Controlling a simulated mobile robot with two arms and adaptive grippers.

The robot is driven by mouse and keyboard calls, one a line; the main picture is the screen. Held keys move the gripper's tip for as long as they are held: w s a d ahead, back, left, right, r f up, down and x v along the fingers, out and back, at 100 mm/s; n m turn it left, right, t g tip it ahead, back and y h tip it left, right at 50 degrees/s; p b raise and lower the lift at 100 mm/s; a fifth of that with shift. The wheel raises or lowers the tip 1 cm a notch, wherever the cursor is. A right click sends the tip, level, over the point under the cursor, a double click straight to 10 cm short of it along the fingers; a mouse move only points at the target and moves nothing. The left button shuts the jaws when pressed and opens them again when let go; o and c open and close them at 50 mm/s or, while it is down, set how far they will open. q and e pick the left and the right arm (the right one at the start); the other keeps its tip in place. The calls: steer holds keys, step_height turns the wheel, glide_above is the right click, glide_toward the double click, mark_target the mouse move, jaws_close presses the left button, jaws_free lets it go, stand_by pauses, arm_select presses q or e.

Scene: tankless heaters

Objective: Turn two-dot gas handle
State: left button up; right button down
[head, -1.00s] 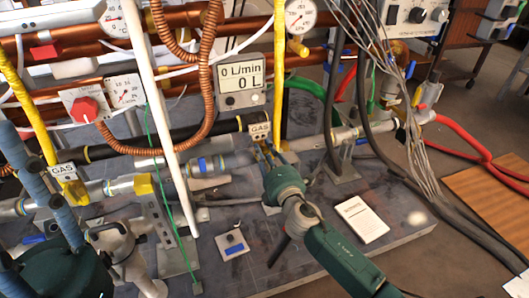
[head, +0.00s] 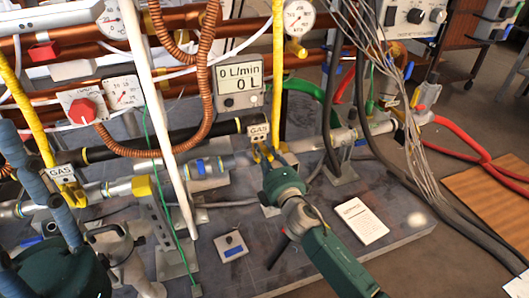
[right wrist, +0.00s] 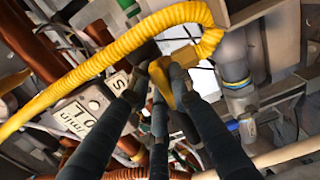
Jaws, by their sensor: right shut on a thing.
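A gas fitting with a white GAS label (head: 258,129) sits at the foot of the right yellow hose; its dots are too small to count in the head view. My right gripper (head: 268,153) reaches up to it from below, with its fingers around the yellow handle under the label. In the right wrist view the dark fingers (right wrist: 163,100) are shut on the yellow handle (right wrist: 179,84), which they partly hide. A second GAS label (head: 62,171) is at the left yellow hose. My left gripper (head: 48,190) is at the lower left, its blue-grey fingers spread apart and seemingly empty.
A flow meter (head: 240,82) stands just above the right fitting. A white pole (head: 163,130) rises between the two fittings. Grey cables (head: 405,150) hang to the right. A white card (head: 361,221) and a small switch plate (head: 231,245) lie on the grey board.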

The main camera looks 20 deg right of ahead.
steer(key=c, duration=1.6)
jaws_free()
steer(key=shift+o, duration=0.2)
steer(key=s, duration=1.2)
steer(key=shift+d, duration=0.25)
